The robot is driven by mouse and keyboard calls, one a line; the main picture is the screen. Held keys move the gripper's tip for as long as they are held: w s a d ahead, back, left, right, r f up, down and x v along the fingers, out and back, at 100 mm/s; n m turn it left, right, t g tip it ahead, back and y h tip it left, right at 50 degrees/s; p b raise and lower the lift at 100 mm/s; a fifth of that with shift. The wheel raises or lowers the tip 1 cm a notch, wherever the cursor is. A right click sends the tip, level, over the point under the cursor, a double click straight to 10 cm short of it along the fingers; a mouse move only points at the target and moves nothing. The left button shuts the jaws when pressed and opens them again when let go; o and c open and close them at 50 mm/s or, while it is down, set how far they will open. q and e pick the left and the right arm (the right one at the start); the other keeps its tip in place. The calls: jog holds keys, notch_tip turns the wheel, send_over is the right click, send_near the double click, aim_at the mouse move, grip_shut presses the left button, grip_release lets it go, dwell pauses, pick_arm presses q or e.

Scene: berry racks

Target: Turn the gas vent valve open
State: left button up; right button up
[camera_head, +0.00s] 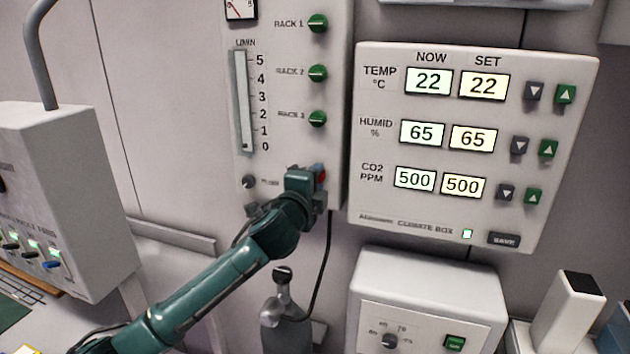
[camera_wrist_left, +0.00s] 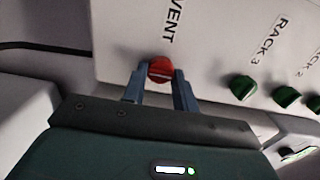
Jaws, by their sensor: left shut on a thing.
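The gas vent valve is a red round knob (camera_wrist_left: 161,69) beside the word VENT on the pale panel (camera_wrist_left: 215,35). In the head view only a bit of the red knob (camera_head: 321,172) shows past my gripper, low on the gas panel (camera_head: 285,155). My left gripper (camera_wrist_left: 158,88) has its two blue-grey fingers on either side of the knob and is shut on it. In the head view my left gripper (camera_head: 312,182) reaches the panel's lower right. A pale line runs across the knob in the wrist view. My right gripper is not in view.
Green rack knobs (camera_head: 317,73) sit above on the same panel, beside a flow tube (camera_head: 242,100). The climate box (camera_head: 475,145) hangs close on the right. A white box with a dial (camera_head: 430,290) stands below. A dark cable hangs under the panel.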

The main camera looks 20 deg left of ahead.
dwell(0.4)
pick_arm(q)
jog(key=o, duration=0.9)
jog(key=shift+o, duration=0.2)
jog(key=s+b, duration=0.2)
jog(key=s, duration=1.1)
jog(key=shift+a, duration=0.25)
jog(key=shift+s, duration=0.1)
